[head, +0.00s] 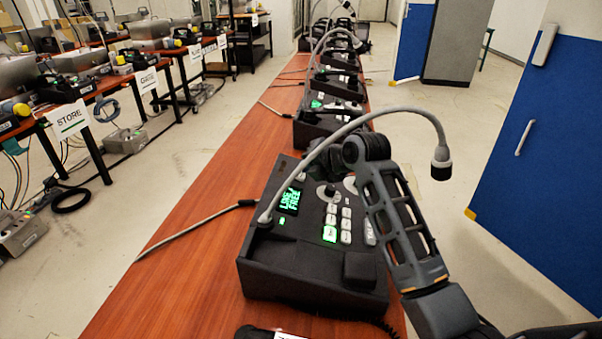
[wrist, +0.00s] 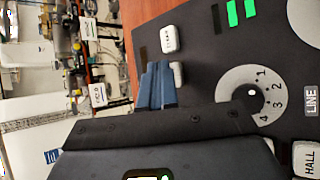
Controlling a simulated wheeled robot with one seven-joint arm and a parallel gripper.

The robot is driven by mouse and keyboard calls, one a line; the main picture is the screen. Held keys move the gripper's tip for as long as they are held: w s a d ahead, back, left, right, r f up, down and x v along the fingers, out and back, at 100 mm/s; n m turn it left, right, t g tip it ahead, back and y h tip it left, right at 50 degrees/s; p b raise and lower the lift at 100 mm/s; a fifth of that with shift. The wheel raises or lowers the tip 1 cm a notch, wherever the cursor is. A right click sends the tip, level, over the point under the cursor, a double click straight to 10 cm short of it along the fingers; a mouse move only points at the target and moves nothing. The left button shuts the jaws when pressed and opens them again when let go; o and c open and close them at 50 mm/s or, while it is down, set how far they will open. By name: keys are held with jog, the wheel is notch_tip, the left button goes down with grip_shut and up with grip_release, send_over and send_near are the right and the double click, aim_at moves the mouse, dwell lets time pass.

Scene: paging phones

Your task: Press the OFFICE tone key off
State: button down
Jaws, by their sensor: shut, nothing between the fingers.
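The nearest paging phone (head: 310,285) stands on the long wooden table, with a lit "LINE FREE" display (head: 290,199). One key (head: 330,233) on it glows green among several white keys. Their labels are too small to read, so I cannot tell which is OFFICE. In the wrist view, my gripper (wrist: 158,85) is shut and empty over the panel's edge. It is close to a white key (wrist: 170,38) whose label I cannot read. A dial (wrist: 251,93) numbered 1 to 4 and a HALL key (wrist: 308,160) are to its right.
A gooseneck microphone (head: 440,160) arches over the phone, close to my arm. More phones stand in a row behind along the table (head: 200,230). Side tables with signs such as STORE (head: 70,119) are at the left. A blue door (head: 545,150) is at the right.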

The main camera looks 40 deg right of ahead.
aim_at(314, 183)
notch_tip(314, 183, up, 6)
jog(key=s+d+p, duration=0.1)
jog(key=p, duration=0.2)
jog(key=shift+p, duration=0.3)
